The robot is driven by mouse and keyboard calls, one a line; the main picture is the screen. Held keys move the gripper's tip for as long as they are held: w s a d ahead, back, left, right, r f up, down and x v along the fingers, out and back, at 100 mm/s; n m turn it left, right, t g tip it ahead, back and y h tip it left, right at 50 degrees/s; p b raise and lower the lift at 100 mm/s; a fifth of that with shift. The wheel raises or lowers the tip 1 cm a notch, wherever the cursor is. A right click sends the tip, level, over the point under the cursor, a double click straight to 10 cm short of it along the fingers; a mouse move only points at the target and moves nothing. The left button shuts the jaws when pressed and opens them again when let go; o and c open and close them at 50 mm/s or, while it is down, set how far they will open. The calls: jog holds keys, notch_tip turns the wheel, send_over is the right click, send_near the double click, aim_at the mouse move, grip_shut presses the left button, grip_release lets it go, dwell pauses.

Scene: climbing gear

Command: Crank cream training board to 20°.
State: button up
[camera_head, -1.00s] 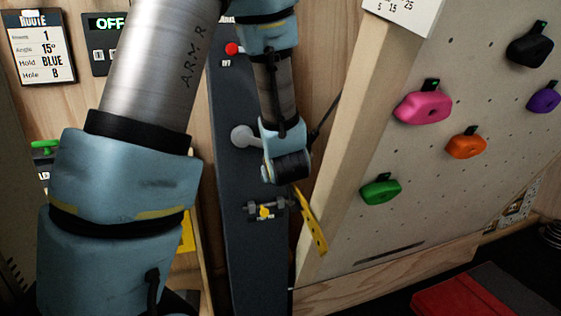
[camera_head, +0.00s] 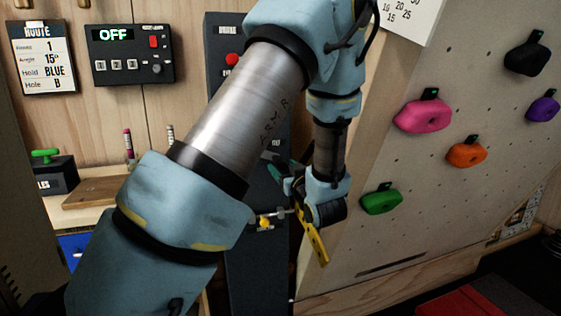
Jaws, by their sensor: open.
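The cream training board (camera_head: 410,235) fills the right side, tilted, with coloured holds on its face. A white angle scale (camera_head: 408,18) with numbers such as 15, 20 and 25 is cut off at its top edge; I cannot make out a pointer reading. The round grey crank knob is hidden.
A control box (camera_head: 133,55) reads OFF on the left wall beside a route card (camera_head: 43,57). A red button (camera_head: 232,59) sits high on the post. A green-handled box (camera_head: 47,172) stands at left. A red mat (camera_head: 455,305) lies at lower right.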

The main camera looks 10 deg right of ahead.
jog(key=shift+w+a, duration=0.15)
jog(key=shift+w, duration=0.6)
jog(key=shift+w+a, duration=0.1)
jog(key=shift+w, duration=0.65)
jog(key=shift+c, duration=0.2)
grip_shut()
